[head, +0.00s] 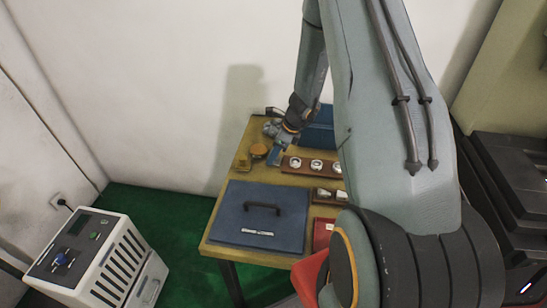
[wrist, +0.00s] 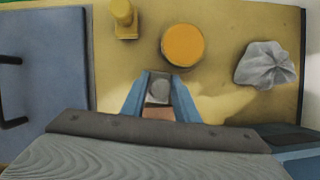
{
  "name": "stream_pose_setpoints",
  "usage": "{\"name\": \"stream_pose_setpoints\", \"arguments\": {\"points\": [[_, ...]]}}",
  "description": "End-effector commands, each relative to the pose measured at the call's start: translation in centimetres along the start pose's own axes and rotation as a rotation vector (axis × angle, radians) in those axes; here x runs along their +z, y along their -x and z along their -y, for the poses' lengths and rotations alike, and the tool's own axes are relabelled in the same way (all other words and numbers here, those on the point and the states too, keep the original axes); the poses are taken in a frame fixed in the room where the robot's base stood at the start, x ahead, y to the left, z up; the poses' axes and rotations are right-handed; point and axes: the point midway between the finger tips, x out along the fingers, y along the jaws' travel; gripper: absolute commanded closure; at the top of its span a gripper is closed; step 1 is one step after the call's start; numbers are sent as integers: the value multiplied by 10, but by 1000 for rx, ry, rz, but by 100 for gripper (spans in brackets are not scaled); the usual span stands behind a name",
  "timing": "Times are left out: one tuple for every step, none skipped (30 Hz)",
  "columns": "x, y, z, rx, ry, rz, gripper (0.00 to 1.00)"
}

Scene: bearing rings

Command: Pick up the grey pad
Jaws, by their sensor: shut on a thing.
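My gripper (wrist: 159,98) is shut, its two blue fingers on either side of a small grey pad (wrist: 158,87) in the wrist view. A brownish surface shows just below the pad between the fingers; I cannot tell whether the pad touches it. In the head view my gripper (head: 275,156) is over the back part of the wooden table (head: 224,248), beside the wooden block with white rings (head: 291,167). The pad cannot be made out there.
An orange round piece (wrist: 183,45) lies just beyond the fingers, with a yellow part (wrist: 124,17) to its left. A crumpled grey piece (wrist: 265,65) lies right. A blue case (head: 232,208) covers the front left. A blue bin (head: 319,128) stands behind.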

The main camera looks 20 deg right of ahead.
Motion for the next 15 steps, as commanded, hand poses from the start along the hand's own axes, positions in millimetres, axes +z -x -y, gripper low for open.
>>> {"name": "stream_pose_setpoints", "arguments": {"points": [[0, 0, 0, 0, 0, 0, 99], [0, 1, 0, 0, 0, 0, 99], [1, 2, 0, -1, 0, 0, 99], [1, 3, 0, -1, 0, 0, 99], [2, 4, 0, -1, 1, 1, 99], [3, 7, 1, -1, 2, 1, 99], [4, 9, 1, -1, 2, 1, 99], [5, 12, 1, -2, 1, 2, 99], [7, 15, 1, -2, 1, 1, 99], [8, 18, 1, -3, 3, 1, 99], [10, 23, 2, -4, 2, 2, 99], [12, 28, 2, -4, 3, 1, 99], [14, 33, 2, -4, 2, 2, 99], [16, 38, 2, -4, 2, 2, 99], [18, 44, 1, -3, 2, 2, 99]]}}
